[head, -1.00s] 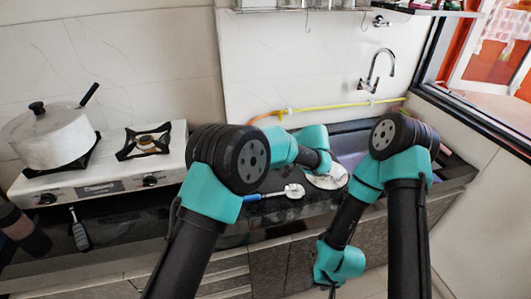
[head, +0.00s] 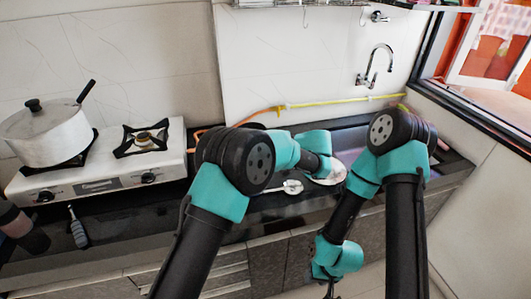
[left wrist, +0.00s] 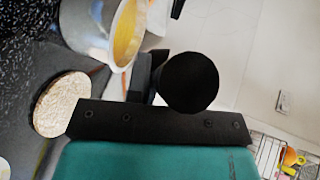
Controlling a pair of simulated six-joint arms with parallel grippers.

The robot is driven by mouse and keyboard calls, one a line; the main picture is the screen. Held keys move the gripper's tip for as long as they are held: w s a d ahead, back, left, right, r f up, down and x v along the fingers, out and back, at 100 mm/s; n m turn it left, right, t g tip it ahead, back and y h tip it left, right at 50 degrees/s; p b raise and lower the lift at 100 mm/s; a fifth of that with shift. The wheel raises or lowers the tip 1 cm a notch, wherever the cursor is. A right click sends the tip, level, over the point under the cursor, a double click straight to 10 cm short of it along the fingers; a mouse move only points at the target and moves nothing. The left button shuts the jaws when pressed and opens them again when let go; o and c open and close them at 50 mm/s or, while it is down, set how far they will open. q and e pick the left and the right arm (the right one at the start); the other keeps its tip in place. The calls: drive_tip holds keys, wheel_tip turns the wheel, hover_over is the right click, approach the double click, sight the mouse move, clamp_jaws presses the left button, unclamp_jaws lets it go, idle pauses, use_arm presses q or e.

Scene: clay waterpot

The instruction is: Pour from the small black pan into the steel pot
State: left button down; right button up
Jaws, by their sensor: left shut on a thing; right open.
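My left arm reaches over the counter toward the sink in the head view. Its gripper fingers are hidden there behind my own arm. In the left wrist view a rounded black piece (left wrist: 190,82) sits at the left gripper (left wrist: 150,80), which is shut on it. It looks like the small black pan's handle; the pan's bowl cannot be made out. Beyond it is a grey vessel (left wrist: 92,30) with a yellow inside. A pale metal pot (head: 48,135) with a lid stands on the stove's left burner. My right gripper (head: 328,282) hangs low before the cabinets, open and empty.
The white stove (head: 100,180) has a free right burner (head: 142,140). A spoon (head: 290,188) and a pale round disc (head: 330,174) lie on the dark counter. A dark brush-like tool (head: 78,230) lies at the front left. A tap (head: 372,65) stands behind the sink.

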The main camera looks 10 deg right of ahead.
use_arm(q)
drive_tip(key=shift+r+y, duration=0.4)
drive_tip(key=shift+r, duration=1.2)
drive_tip(key=shift+w+a, duration=0.1)
drive_tip(key=shift+a, duration=0.1)
drive_tip(key=w+a+f+m+t+h, duration=0.1)
drive_tip(key=w+a+m+t, duration=0.1)
drive_tip(key=a, duration=0.7)
drive_tip(key=w+a+f+m+t+h, duration=0.1)
drive_tip(key=w+a+m+t+h, duration=0.15)
drive_tip(key=a, duration=0.75)
drive_tip(key=s+a+f+m+t+h, duration=0.4)
drive_tip(key=s+a+f+m+h, duration=0.1)
drive_tip(key=s+a, duration=0.6)
wheel_tip(320, 180, down, 2)
drive_tip(key=shift+s+h, duration=0.55)
drive_tip(key=shift+s, duration=0.1)
drive_tip(key=shift+w+r+m, duration=0.1)
drive_tip(key=shift+m, duration=0.15)
